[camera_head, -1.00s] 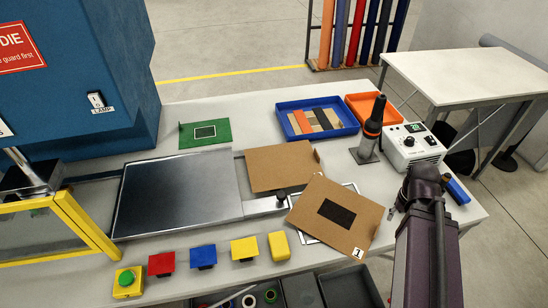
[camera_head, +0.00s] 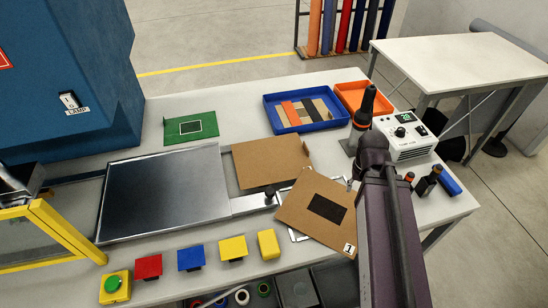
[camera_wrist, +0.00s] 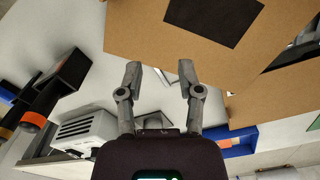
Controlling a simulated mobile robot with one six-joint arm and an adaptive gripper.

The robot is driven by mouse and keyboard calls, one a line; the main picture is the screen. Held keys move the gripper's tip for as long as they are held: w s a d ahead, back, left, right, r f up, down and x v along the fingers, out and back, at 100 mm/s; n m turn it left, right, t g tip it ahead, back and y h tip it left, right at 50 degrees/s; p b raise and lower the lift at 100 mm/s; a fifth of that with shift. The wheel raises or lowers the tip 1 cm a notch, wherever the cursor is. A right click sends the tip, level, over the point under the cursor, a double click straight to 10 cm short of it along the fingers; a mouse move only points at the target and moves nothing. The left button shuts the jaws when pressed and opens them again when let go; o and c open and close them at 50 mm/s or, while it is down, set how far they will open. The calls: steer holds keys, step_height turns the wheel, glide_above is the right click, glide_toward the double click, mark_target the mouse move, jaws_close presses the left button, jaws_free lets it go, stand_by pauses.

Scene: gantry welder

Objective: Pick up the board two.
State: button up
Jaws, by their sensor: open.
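A brown board with a black rectangle and a label "1" (camera_head: 335,230) lies at the table's front right, over a pale frame. A second plain brown board (camera_head: 258,165) lies behind it to the left; I see no number on it. A brown board with a dark patch also fills the top of the wrist view (camera_wrist: 140,30). My gripper (camera_wrist: 160,68) is open and empty, its fingertips overlapping that board's lower edge in the picture. I cannot tell the height between them.
A soldering iron stand (camera_head: 365,120) and white station (camera_head: 404,138) stand close to my arm. Behind are a blue tray (camera_head: 270,118) with strips, an orange tray (camera_head: 370,95) and a green board (camera_head: 192,128). A metal plate (camera_head: 160,195) and coloured blocks lie left.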

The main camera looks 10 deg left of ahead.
steer(key=shift+a, duration=0.1)
steer(key=w+a+r+n+p, duration=0.2)
steer(key=w+a+r+p, duration=0.1)
steer(key=w+a, duration=0.5)
steer(key=w+a+r+n+p, duration=0.2)
steer(key=w+a, duration=0.6)
steer(key=w, duration=0.7)
steer(key=shift+r+n+p, duration=0.3)
steer(key=shift+r+p, duration=0.3)
steer(key=shift+f, duration=0.1)
step_height(320, 180, down, 8)
steer(key=b, duration=0.8)
steer(key=shift+f+b, duration=0.2)
steer(key=shift+b, duration=0.1)
steer(key=shift+f, duration=0.1)
